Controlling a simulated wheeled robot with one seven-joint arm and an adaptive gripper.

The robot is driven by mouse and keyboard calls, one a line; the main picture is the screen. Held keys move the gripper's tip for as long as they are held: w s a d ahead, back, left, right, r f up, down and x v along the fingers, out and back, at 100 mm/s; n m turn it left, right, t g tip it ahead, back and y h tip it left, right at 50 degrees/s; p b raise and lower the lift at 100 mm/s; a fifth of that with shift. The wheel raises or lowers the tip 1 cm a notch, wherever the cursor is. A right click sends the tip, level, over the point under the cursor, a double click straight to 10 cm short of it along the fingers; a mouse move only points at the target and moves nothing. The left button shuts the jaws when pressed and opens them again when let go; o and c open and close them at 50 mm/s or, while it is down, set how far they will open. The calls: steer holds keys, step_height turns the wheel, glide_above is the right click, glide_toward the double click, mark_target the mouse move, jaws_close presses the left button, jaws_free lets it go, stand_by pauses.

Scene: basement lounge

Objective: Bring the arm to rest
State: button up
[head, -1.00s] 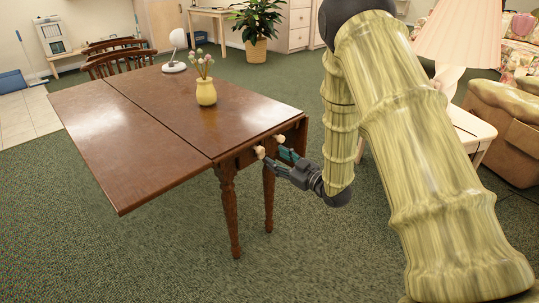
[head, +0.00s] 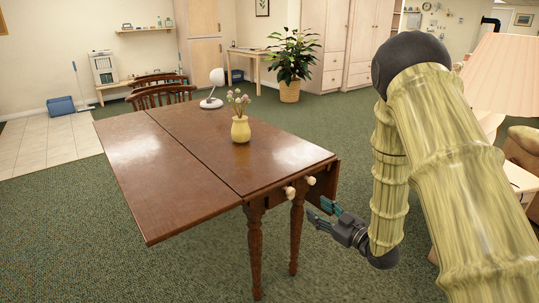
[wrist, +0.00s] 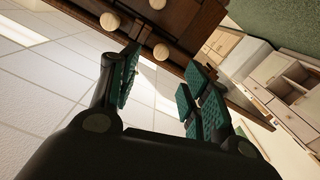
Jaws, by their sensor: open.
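My gripper (head: 322,213) is open and empty in the head view, beside the near right corner of the brown wooden table (head: 160,190). It is a little below the tabletop, to the right of the table's legs and apart from the two pale knobs (head: 290,192). My arm, bent at a dark joint, fills the right side. In the wrist view my gripper (wrist: 160,90) shows its green pads spread apart with nothing between them. The table's end with its pale knobs (wrist: 161,52) shows beyond the fingers.
A yellow vase (head: 240,129) with flowers and a white lamp (head: 212,92) stand on the table. Wooden chairs (head: 162,94) are behind it. A lampshade (head: 505,75) is at right, close to my arm. Green carpet (head: 60,230) is free at left and in front.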

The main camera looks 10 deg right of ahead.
steer(key=s+a+f+m+g+h, duration=0.1)
steer(key=s+f+m+g+h, duration=0.25)
steer(key=s+f, duration=0.85)
steer(key=s+a+f+m+g+h, duration=0.1)
steer(key=s+f+m+g+h, duration=0.3)
steer(key=s+f, duration=0.85)
steer(key=s+f+g, duration=0.4)
steer(key=s+f, duration=0.4)
steer(key=f, duration=0.1)
steer(key=s+a+f+m+g+h, duration=0.15)
steer(key=s+g, duration=0.25)
steer(key=s, duration=0.8)
step_height(320, 180, up, 22)
steer(key=p, duration=2.1)
steer(key=shift+s+a+p, duration=0.2)
steer(key=shift+s+p, duration=0.15)
steer(key=shift+p, duration=0.05)
